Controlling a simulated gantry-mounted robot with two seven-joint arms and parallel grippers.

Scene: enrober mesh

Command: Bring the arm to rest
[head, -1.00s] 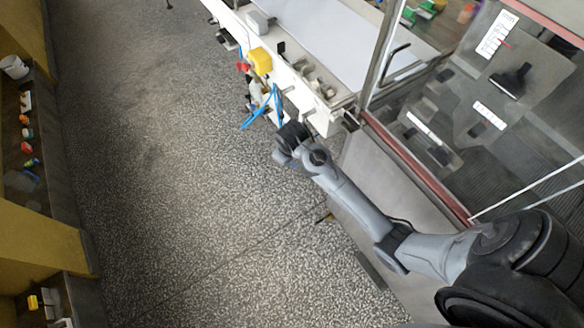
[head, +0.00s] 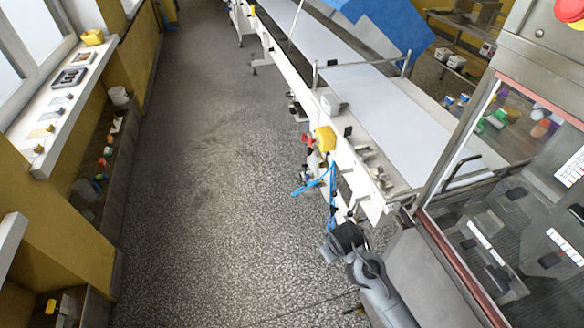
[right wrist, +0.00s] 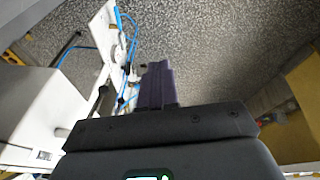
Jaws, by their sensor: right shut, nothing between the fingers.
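My right arm (head: 382,292) comes up from the bottom edge of the head view, right of the middle. Its dark wrist end (head: 346,238) is beside the near end of the conveyor frame, over the speckled floor; the fingers cannot be made out there. In the right wrist view my right gripper (right wrist: 157,68) has its dark purple fingers together, with nothing held. My left gripper is in neither view.
The white conveyor (head: 385,105) runs away at upper right. A yellow box (head: 325,139) and blue hoses (head: 331,190) are on its side, close to my wrist. The glass-fronted machine (head: 500,235) stands at right. The floor (head: 215,180) at left is clear.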

